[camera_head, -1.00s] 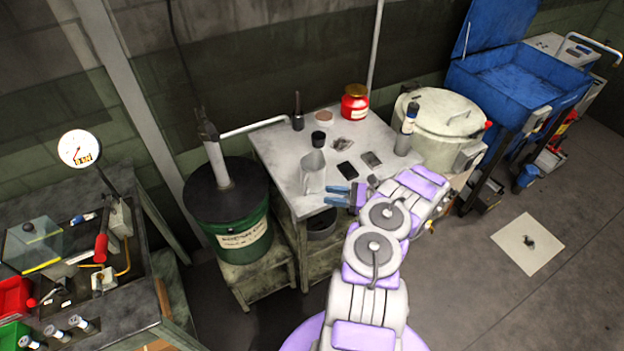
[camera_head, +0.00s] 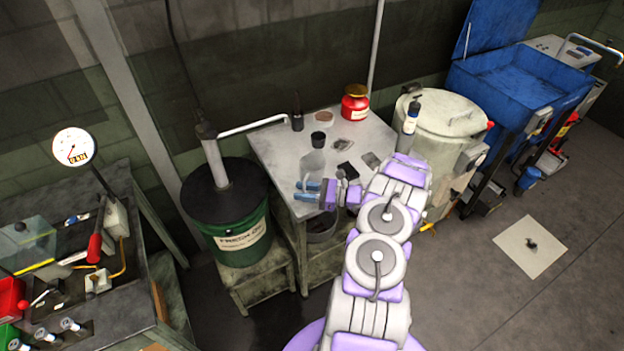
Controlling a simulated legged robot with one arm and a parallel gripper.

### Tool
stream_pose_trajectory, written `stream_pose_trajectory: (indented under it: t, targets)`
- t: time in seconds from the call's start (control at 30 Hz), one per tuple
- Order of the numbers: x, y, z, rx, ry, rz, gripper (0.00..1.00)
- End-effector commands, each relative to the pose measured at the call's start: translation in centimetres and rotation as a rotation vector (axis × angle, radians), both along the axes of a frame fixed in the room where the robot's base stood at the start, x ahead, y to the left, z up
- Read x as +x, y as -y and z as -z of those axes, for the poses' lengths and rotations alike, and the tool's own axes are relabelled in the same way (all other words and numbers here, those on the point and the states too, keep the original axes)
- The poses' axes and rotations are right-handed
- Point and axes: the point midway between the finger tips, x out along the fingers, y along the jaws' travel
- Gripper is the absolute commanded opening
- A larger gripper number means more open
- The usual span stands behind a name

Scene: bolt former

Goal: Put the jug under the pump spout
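The jug (camera_head: 312,163) is a pale grey, translucent vessel standing upright near the left front part of the metal table (camera_head: 275,160). The pump (camera_head: 213,152) rises from a green drum (camera_head: 240,238) left of the table. Its white spout (camera_head: 262,126) reaches right over the table's back left part, and its tip is behind the jug, apart from it. My gripper (camera_head: 307,191) has blue fingers pointing left with a gap between them. They overlap the jug's lower part in the picture. I cannot tell whether they are around the jug or just in front of it.
A dark bottle (camera_head: 297,111) stands near the spout tip. A bucket (camera_head: 322,228) sits under the table.

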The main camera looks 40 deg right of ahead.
Motion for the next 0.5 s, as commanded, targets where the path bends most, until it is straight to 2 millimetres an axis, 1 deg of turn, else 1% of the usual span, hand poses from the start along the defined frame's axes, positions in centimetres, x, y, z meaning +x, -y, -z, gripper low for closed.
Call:
stream_pose_trajectory:
  t: [0.1,0.4,0.5]
  targets:
    - [-0.02,0.04,-0.02,0.000,0.000,0.001,0.37]
    - [-0.03,0.05,-0.01,0.001,0.000,0.001,0.08]
    - [-0.03,0.05,-0.01,0.001,0.000,0.001,0.00]
